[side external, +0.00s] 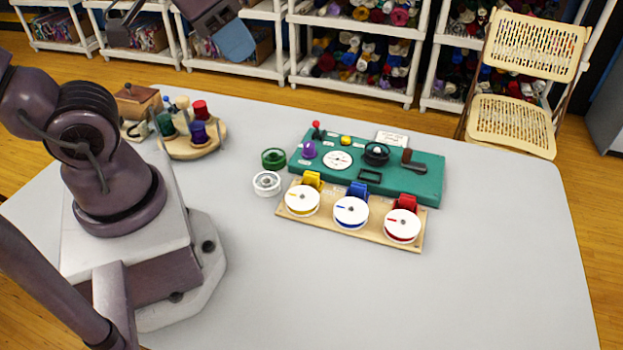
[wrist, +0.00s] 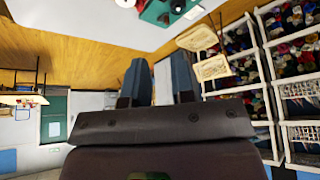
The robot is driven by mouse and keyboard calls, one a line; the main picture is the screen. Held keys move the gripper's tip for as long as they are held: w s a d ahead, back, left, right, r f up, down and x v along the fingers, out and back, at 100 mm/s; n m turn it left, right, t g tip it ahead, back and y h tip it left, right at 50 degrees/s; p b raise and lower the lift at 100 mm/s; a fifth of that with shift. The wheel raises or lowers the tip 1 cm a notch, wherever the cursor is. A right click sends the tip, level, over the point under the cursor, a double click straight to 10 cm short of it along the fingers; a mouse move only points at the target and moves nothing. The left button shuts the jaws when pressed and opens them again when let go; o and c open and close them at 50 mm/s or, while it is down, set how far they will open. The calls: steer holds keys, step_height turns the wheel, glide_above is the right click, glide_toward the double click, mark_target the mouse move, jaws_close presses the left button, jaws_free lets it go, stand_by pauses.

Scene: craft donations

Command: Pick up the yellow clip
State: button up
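The yellow clip (side external: 312,179) stands on a wooden board (side external: 350,236), just behind a white disc with a yellow mark (side external: 302,200). A blue clip (side external: 358,190) and a red clip (side external: 407,203) stand in the same row to its right, each behind its own white disc. My gripper (side external: 235,42) is raised at the top of the side view, well away from the clip. In the wrist view, its two blue-grey fingers (wrist: 158,70) are apart with nothing held between them. The yellow clip cannot be made out in the wrist view.
Behind the board lies a green panel (side external: 432,190) with knobs, a dial and a lever. A green spool (side external: 273,158) and a white spool (side external: 267,183) are left of the board. A wooden stand (side external: 213,147) holds coloured jars. The grey table (side external: 480,290) is clear in front.

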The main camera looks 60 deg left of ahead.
steer(key=w+a+f+n+g, duration=0.1)
steer(key=a+f+n+g, duration=0.45)
steer(key=f, duration=0.25)
steer(key=n+t+h, duration=0.9)
steer(key=n+h, duration=0.1)
steer(key=n, duration=1.1)
glide_toward(305, 173)
steer(key=v, duration=0.3)
steer(key=shift+s+d+r, duration=0.1)
steer(key=shift+s, duration=0.3)
steer(key=shift+w+d+y, duration=0.15)
steer(key=shift+w+y, duration=0.15)
steer(key=shift+t, duration=0.25)
steer(key=x, duration=0.5)
steer(key=shift+w+d, duration=0.25)
steer(key=shift+d, duration=0.1)
steer(key=shift+x, duration=3.25)
steer(key=shift+a+f, duration=0.1)
steer(key=shift+f, duration=0.15)
jaws_close()
